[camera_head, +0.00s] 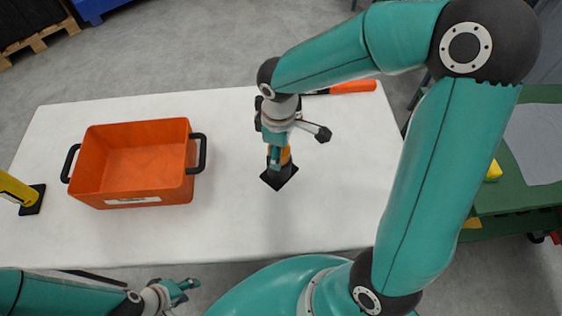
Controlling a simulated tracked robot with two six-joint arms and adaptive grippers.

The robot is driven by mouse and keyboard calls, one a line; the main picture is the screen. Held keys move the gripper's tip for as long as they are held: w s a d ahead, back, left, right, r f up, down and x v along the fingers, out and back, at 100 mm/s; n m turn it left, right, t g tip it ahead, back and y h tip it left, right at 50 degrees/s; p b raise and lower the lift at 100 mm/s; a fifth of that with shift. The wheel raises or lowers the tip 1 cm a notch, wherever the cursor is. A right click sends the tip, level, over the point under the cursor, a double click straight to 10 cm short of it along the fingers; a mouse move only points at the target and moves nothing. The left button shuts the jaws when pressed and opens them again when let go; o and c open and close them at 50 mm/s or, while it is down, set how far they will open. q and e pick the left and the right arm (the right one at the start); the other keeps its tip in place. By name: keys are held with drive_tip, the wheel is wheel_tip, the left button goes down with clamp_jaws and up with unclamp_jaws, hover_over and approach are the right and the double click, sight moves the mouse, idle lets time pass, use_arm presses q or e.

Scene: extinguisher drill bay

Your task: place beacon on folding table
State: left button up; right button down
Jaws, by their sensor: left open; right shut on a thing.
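The beacon (285,156) has an orange-yellow body on a black square base. It is over the middle of the white folding table (230,225), right of the orange crate. My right gripper (279,150) reaches in from the right and is shut on the beacon's upper part, hiding much of it. The black base looks at or very near the tabletop; I cannot tell if it touches. My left gripper (182,288) is open and empty at the bottom left, in front of the table's near edge.
An empty orange crate (92,184) with black handles stands on the table's left part. A yellow post (17,189) on a black base stands at the left edge. An orange-handled tool (352,87) lies at the back. A green cart (540,185) stands right. The table's front right is clear.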

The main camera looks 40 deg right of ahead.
drive_tip(key=shift+f, duration=2.95)
drive_tip(key=shift+f+b, duration=0.2)
drive_tip(key=shift+b, duration=0.15)
drive_tip(key=shift+c, duration=2.1)
unclamp_jaws()
drive_tip(key=shift+r, duration=0.1)
wheel_tip(320, 180, up, 12)
drive_tip(key=shift+r+p, duration=0.1)
drive_tip(key=shift+p, duration=0.45)
